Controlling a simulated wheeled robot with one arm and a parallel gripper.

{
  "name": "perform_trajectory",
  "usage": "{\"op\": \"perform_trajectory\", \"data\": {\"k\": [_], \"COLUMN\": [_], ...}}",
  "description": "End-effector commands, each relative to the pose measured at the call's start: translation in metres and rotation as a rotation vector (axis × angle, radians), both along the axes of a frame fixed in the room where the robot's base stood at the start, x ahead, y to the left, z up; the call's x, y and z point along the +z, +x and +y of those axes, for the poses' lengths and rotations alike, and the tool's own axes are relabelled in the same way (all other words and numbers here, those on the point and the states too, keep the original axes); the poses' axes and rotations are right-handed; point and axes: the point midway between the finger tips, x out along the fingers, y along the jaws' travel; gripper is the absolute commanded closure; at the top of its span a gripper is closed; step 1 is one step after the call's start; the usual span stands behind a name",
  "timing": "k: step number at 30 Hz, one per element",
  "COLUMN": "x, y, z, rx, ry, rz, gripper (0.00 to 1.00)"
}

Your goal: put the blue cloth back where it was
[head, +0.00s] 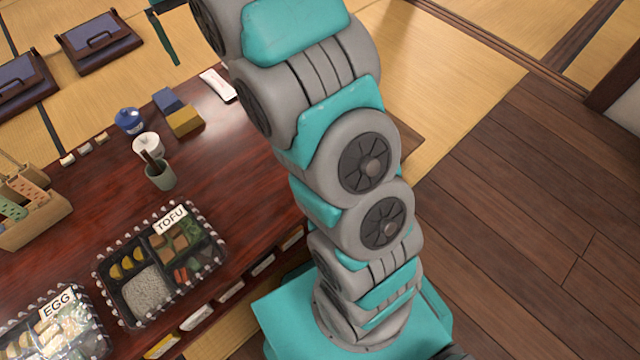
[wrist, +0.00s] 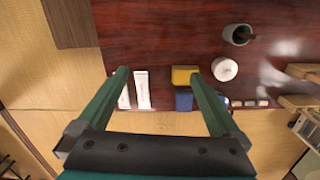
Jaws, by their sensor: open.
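The blue cloth (head: 167,100) looks like a small folded block on the dark red table, close to its far edge in the head view. It lies right behind a yellow folded block (head: 185,121); I cannot tell whether they touch. In the wrist view the blue cloth (wrist: 184,101) shows just inside the right finger, partly hidden by it, with the yellow block (wrist: 184,76) beyond it. My gripper (wrist: 158,74) is open, with nothing between its fingers, above the table edge.
Two white packets (wrist: 143,90) lie near the left finger. A blue jar (head: 129,121), white pot (head: 147,145) and green cup (head: 160,177) stand beside the blocks. TOFU (head: 122,312) and EGG boxes and a wooden holder (head: 35,232) occupy the table's left and front.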

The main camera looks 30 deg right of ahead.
Motion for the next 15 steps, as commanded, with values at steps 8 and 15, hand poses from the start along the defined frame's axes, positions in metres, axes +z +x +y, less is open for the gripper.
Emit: {"op": "perform_trajectory", "data": {"k": [8,15], "x": [0.01,0.002], "y": [-0.099,-0.19], "z": [-0.026,-0.04], "rx": [-0.036,-0.057], "ry": [0.004,0.014], "rz": [0.024,0.044], "gripper": [0.0,0.0]}}
